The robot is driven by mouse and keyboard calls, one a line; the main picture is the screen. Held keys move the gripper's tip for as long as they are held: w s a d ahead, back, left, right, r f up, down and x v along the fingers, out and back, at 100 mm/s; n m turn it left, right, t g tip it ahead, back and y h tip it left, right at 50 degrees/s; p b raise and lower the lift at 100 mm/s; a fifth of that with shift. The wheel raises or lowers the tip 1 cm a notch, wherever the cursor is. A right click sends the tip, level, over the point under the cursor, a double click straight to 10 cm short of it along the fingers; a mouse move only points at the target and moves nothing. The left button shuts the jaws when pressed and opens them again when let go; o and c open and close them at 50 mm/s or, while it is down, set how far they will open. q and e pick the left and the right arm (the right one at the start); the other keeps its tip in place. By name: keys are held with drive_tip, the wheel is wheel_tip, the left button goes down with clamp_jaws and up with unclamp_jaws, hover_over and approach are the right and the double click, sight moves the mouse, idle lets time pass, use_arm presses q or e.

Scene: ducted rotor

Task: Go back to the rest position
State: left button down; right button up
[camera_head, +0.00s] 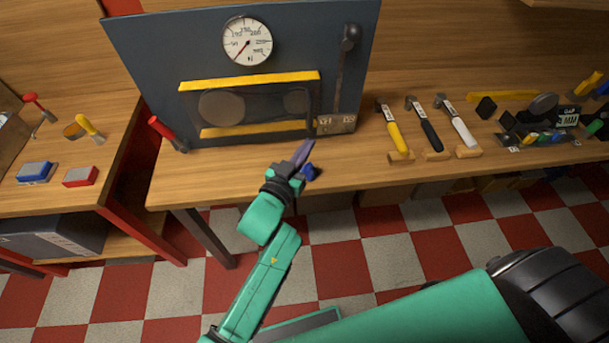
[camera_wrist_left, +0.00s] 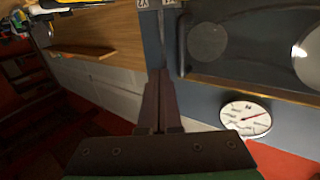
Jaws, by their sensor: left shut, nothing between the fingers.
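My left gripper (camera_head: 304,152) is shut and empty. It is held over the front edge of the workbench, close to the lower right of the dark panel (camera_head: 150,55), near the foot of the lever (camera_head: 345,65). In the left wrist view, the closed fingertips (camera_wrist_left: 161,76) point toward the panel, with the round gauge (camera_wrist_left: 246,117) at the right. Whether the fingers touch the panel or the lever, I cannot tell. My right gripper is not in view.
The panel carries a gauge (camera_head: 247,41) and a yellow-barred window (camera_head: 250,84). Hammers, including a yellow-handled one (camera_head: 397,137), lie right of it on the wooden bench (camera_head: 350,172). Another bench with blue (camera_head: 37,172) and red (camera_head: 80,176) blocks stands left. Checkered floor lies in front.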

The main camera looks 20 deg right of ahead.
use_arm(q)
drive_tip(key=s+a+b, duration=0.1)
drive_tip(key=s+a, duration=0.1)
drive_tip(key=s, duration=0.5)
drive_tip(key=s+a+f+n+g+y, duration=0.1)
drive_tip(key=a+f+g+y, duration=0.15)
drive_tip(key=a+f, duration=0.65)
drive_tip(key=s+a+f+n+g+y, duration=0.1)
drive_tip(key=a+f+y, duration=0.2)
drive_tip(key=f, duration=1.1)
drive_tip(key=s+a+f+n+g+y, duration=0.15)
drive_tip(key=a+f, duration=0.45)
drive_tip(key=f, duration=0.6)
drive_tip(key=s+a+f+g+y, duration=0.1)
drive_tip(key=s+a+f+g, duration=0.1)
drive_tip(key=s+a+f, duration=0.3)
drive_tip(key=s+a+f+n+g+y, duration=0.1)
drive_tip(key=s+a+f, duration=0.4)
drive_tip(key=s, duration=0.7)
drive_tip(key=s+a+f+n+g+y, duration=0.1)
drive_tip(key=s+a+f+g+y, duration=0.2)
drive_tip(key=s+a, duration=0.6)
wheel_tip(320, 180, down, 3)
drive_tip(key=shift+s+r+g, duration=0.15)
drive_tip(key=shift+r+g, duration=0.05)
drive_tip(key=shift+g, duration=0.5)
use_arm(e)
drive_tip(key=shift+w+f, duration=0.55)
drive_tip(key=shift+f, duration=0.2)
